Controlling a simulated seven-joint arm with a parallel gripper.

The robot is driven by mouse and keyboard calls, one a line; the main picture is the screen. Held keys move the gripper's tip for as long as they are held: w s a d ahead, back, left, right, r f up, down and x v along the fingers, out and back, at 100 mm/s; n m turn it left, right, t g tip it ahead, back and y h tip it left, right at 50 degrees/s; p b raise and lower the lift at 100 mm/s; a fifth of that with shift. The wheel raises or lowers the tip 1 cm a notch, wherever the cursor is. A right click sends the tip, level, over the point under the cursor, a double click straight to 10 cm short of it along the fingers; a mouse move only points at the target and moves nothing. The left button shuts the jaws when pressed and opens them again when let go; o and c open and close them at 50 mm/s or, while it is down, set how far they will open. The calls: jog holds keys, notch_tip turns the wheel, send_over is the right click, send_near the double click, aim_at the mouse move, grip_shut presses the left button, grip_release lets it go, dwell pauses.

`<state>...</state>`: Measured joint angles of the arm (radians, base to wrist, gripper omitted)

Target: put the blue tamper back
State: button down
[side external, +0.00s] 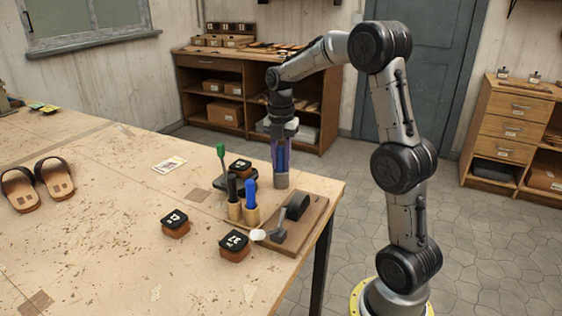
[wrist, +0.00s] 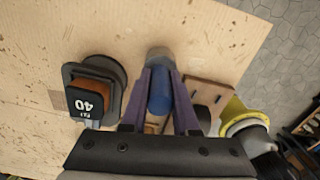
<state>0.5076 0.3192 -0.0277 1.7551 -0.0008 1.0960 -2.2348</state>
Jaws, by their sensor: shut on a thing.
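My gripper (wrist: 160,100) is shut on the blue tamper, with a finger on each side of its blue handle (wrist: 159,90). The tamper's grey, cylindrical foot (side external: 281,181) points down in the side external view, upright near the far right corner of the table. I cannot tell whether the foot touches the tabletop. To its left stands a dark round base with a brown, black-topped block marked 40 (wrist: 88,102). A second blue-handled tool (side external: 251,190) and a black-handled tool (side external: 232,188) stand in wooden holders nearer the camera.
A wooden board (side external: 312,218) with a black roll-like piece lies right of the holders. Two brown, black-topped blocks (side external: 176,223) (side external: 235,245) sit in front. A green-topped tool (side external: 221,152) rises behind. A pair of sandals (side external: 55,180) lies far left; the table's middle is mostly clear.

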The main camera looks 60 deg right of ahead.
jog(key=shift+f, duration=0.25)
jog(key=c, duration=0.7)
grip_release()
